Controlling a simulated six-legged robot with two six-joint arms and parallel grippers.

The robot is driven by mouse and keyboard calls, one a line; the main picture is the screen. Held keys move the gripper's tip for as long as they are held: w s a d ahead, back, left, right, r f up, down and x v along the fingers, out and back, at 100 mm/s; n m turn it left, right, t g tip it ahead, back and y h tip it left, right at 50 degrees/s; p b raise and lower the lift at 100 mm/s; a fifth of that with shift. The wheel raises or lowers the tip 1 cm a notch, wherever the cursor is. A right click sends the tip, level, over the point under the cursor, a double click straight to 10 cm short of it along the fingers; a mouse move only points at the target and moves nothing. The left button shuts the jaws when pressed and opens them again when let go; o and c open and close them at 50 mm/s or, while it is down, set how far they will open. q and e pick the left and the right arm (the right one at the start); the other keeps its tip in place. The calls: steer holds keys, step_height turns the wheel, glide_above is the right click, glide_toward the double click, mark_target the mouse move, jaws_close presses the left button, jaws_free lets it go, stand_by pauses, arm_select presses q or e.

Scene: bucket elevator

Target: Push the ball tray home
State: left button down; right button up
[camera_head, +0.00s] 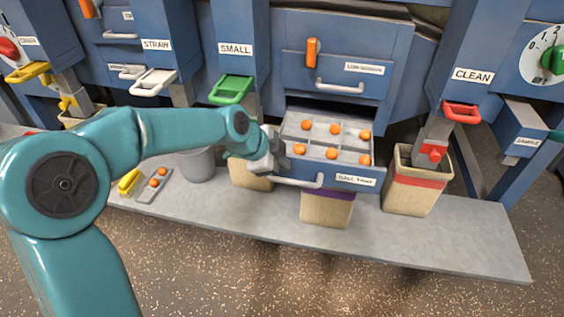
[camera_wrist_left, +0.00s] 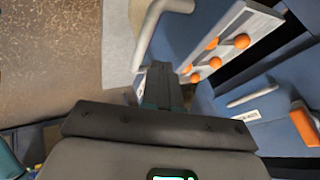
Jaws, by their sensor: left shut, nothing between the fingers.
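The ball tray (camera_head: 318,180) is a blue drawer with a light divided inside, standing pulled out of the blue machine. Several orange balls (camera_head: 331,153) lie in its compartments. A pale handle (camera_head: 298,184) and a label are on its front. My left gripper (camera_head: 281,158) is shut and empty at the left end of the tray front, close above the handle; I cannot tell whether it touches. In the left wrist view the gripper fingers (camera_wrist_left: 164,85) point at the tray (camera_wrist_left: 222,45), beside the handle (camera_wrist_left: 150,35). My right gripper is not in view.
Sacks stand below on a grey platform (camera_head: 440,240), one with a purple band (camera_head: 328,209), one with a red band (camera_head: 412,185). A closed drawer (camera_head: 335,70) is above the tray. A grey bucket (camera_head: 197,164) and small ball holder (camera_head: 154,184) are left.

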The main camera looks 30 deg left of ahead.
mark_target(301, 176)
arm_select(q)
steer(key=x, duration=0.6)
steer(key=shift+f+b, duration=0.1)
steer(key=shift+b, duration=0.25)
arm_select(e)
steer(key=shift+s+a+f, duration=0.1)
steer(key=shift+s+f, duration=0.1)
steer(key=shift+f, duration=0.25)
arm_select(q)
steer(key=shift+w, duration=0.1)
